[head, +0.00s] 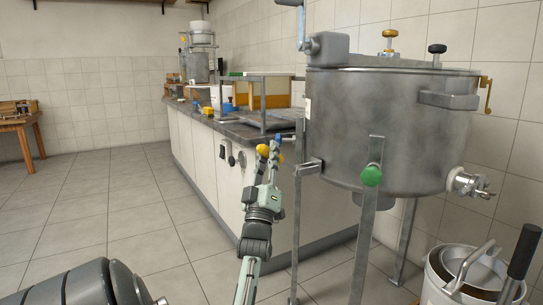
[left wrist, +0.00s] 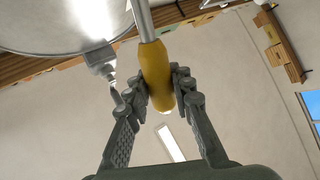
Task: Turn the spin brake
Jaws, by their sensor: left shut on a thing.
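The steel drum (head: 385,125) stands on legs at the right in the head view. A yellow handle (head: 263,149) is by its left side, and I take it for the spin brake's grip. My left gripper (head: 268,155) reaches up to it from below. In the left wrist view the yellow handle (left wrist: 157,75) sits on a metal rod (left wrist: 143,20), between the two fingers of my left gripper (left wrist: 160,88), which are shut on it. The rod's far end is out of that view. My right gripper is not in view.
A long counter (head: 205,145) with a metal stand runs behind my left gripper. A bucket (head: 440,285) stands at the lower right.

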